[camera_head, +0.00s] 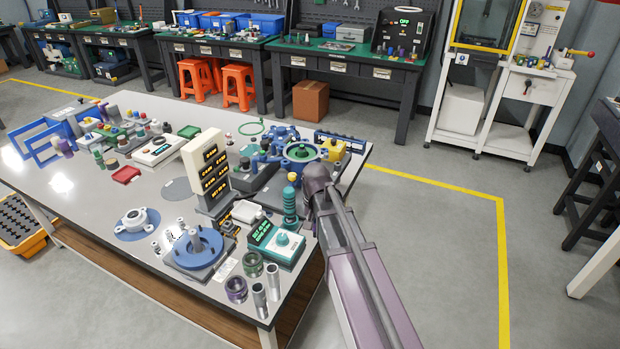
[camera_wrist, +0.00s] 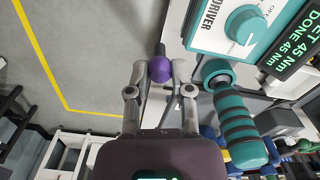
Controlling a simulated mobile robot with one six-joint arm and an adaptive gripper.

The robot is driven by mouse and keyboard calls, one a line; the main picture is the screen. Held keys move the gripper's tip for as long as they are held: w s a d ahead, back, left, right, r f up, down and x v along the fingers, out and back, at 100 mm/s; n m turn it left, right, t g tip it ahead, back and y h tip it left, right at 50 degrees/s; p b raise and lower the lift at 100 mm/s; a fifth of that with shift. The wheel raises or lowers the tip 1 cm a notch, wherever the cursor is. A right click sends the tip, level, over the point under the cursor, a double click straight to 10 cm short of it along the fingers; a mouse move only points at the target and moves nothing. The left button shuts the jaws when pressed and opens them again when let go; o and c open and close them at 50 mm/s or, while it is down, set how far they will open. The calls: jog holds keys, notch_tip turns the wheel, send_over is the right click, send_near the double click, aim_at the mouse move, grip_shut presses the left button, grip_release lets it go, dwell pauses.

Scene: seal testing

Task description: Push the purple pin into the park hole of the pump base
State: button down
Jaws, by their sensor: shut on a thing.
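In the wrist view my gripper (camera_wrist: 160,75) is shut on the round purple head of the purple pin (camera_wrist: 160,69). A short dark shank points away from the head, with grey floor beyond it. In the head view my arm reaches over the table's right edge, and the fingers and pin are hidden. A blue flanged fixture (camera_head: 194,247) with upright pegs stands at the front. I cannot make out the park hole.
A teal driver box (camera_head: 277,244) and an upright teal ribbed tool (camera_head: 290,208) stand close left of my arm. The tool also shows right of my gripper in the wrist view (camera_wrist: 240,125). A display tower (camera_head: 204,168) rises mid-table. Floor right of the table is clear.

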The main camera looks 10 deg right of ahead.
jog(key=w+r+p, duration=0.2)
jog(key=w, duration=0.6)
jog(key=w+r+p, duration=0.3)
jog(key=w, duration=0.4)
jog(key=shift+w+d, duration=0.4)
jog(key=shift+d, duration=0.05)
jog(key=shift+f, duration=0.1)
jog(key=shift+f+b, duration=2)
jog(key=shift+b, duration=0.1)
jog(key=shift+f+b, duration=1.9)
dwell(0.6)
jog(key=shift+c, duration=2.2)
grip_release()
jog(key=shift+r, duration=0.2)
jog(key=shift+w+r+p, duration=0.1)
jog(key=shift+r+p, duration=2.25)
jog(key=shift+p, duration=0.2)
